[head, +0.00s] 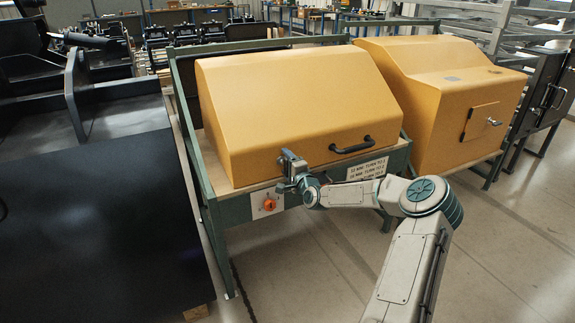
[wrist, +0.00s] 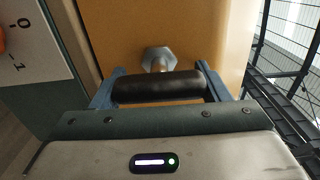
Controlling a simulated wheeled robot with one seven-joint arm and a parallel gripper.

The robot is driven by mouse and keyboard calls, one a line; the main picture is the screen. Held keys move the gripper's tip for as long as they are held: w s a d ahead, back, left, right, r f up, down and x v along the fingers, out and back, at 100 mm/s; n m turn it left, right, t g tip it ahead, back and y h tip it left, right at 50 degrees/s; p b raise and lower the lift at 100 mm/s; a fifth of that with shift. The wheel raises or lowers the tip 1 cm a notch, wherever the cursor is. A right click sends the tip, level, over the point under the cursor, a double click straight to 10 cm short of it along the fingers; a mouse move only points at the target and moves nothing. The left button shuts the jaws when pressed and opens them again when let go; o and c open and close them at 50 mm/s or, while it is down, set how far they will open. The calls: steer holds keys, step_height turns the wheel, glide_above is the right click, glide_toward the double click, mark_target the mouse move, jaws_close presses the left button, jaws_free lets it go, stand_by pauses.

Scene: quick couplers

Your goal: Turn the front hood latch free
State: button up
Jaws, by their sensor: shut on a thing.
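The near yellow hood (head: 285,100) sits down on a green frame, and its face also fills the wrist view (wrist: 215,40). In the wrist view the latch shows a black cylindrical handle (wrist: 158,87) in front of a metal hex bolt (wrist: 158,57) on the hood. The handle lies across the picture, between the blue fingers of my gripper (wrist: 160,90). My gripper is shut on this handle. In the head view my gripper (head: 290,164) is at the hood's lower front edge and hides the latch.
An orange rotary knob (head: 269,204) on a white plate sits just below my gripper. A black bar handle (head: 352,145) is on the hood, with a label plate (head: 367,168) below it. A second yellow hood (head: 450,90) stands to the right. The floor (head: 520,230) at right is clear.

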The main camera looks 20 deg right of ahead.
steer(key=shift+f, duration=0.1)
steer(key=o, duration=1)
steer(key=shift+s, duration=0.1)
steer(key=s, duration=0.4)
steer(key=s+p, duration=0.1)
steer(key=s, duration=0.4)
steer(key=s+p, duration=0.1)
steer(key=s, duration=0.3)
steer(key=shift+s+d, duration=0.25)
steer(key=shift+s, duration=0.1)
